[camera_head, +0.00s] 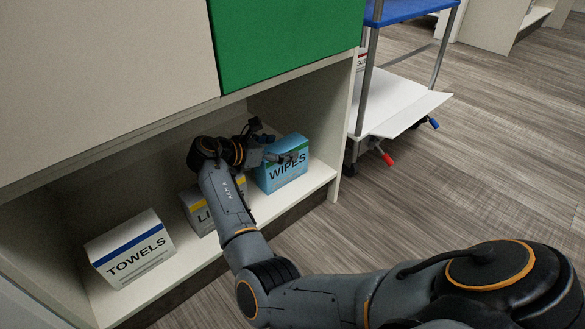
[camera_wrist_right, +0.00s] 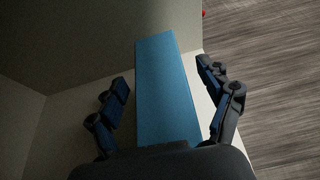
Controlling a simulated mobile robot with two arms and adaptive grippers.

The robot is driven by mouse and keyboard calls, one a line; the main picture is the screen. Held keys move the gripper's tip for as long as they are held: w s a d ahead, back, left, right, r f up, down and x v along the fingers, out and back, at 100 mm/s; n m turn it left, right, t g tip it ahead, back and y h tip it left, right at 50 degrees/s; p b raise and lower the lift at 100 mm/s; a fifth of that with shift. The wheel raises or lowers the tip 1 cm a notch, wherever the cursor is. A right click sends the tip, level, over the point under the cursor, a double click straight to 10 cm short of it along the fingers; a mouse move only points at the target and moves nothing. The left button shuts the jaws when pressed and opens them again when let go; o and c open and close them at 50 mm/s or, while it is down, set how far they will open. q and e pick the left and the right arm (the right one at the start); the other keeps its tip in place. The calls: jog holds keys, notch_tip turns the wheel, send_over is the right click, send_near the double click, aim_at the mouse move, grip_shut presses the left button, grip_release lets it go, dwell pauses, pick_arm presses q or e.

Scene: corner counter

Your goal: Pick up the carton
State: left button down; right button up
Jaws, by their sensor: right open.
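The blue carton marked WIPES (camera_head: 283,168) stands upright on the shelf near its right end. It also shows in the right wrist view (camera_wrist_right: 166,90), between the two fingers. My right gripper (camera_head: 275,157) is open at this carton, with one finger along each side. The task does not say which carton. A TOWELS carton (camera_head: 131,250) and a carton with a yellow band (camera_head: 202,212) also stand on the shelf; my arm partly hides the latter. My left gripper is not in view.
The shelf (camera_head: 183,262) is a low open compartment under beige and green cabinet fronts (camera_head: 285,40). Its right side wall (camera_head: 343,120) is close to the WIPES carton. A cart with a white lower tray (camera_head: 400,98) stands to the right. The wood floor (camera_head: 480,170) is open.

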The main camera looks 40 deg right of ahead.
jog(key=shift+d, duration=0.15)
grip_shut()
jog(key=shift+r, duration=0.1)
dwell(0.4)
